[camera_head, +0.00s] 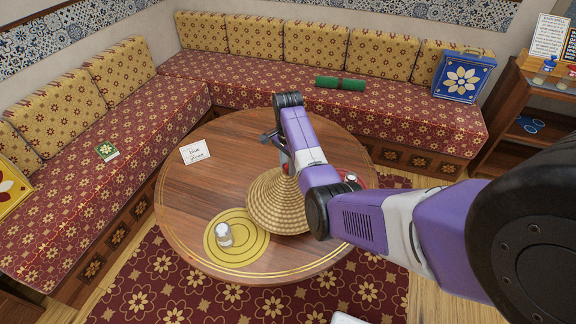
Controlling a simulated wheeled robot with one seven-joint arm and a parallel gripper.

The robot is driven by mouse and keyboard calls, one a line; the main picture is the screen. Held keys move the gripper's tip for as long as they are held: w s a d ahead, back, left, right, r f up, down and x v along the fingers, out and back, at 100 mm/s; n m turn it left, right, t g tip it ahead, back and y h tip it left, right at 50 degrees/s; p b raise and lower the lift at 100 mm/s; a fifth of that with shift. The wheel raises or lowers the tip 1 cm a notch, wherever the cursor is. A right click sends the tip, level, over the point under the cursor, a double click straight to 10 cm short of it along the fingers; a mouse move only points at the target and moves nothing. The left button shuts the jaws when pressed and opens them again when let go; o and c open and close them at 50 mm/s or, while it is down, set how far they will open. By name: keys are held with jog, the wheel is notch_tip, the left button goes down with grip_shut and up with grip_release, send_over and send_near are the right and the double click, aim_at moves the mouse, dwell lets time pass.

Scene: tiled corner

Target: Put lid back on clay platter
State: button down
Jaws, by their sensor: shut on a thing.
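A woven straw-coloured cone-shaped lid (273,205) is at the middle of the round wooden table, its lower edge close to the yellow ringed disc. My gripper (284,160) is at the top of the lid, largely hidden by my own arm, and is shut on the lid's tip. I cannot tell whether the lid touches the table or hangs just above it. I cannot make out a clay platter for sure; part of the table behind my arm and the lid is hidden.
The round table (190,205) also holds a yellow ringed disc (250,247) with a small glass (224,235), a written card (195,152), and a red item (360,181) with a glass (351,177), partly behind my arm. Benches (225,82) surround the back and left. The table's left side is clear.

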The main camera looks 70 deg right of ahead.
jog(key=shift+f, duration=0.1)
dwell(0.3)
jog(key=c, duration=1)
grip_release()
jog(key=shift+c, duration=0.2)
jog(key=o, duration=0.5)
jog(key=shift+r+p, duration=0.4)
jog(key=shift+r, duration=3.1)
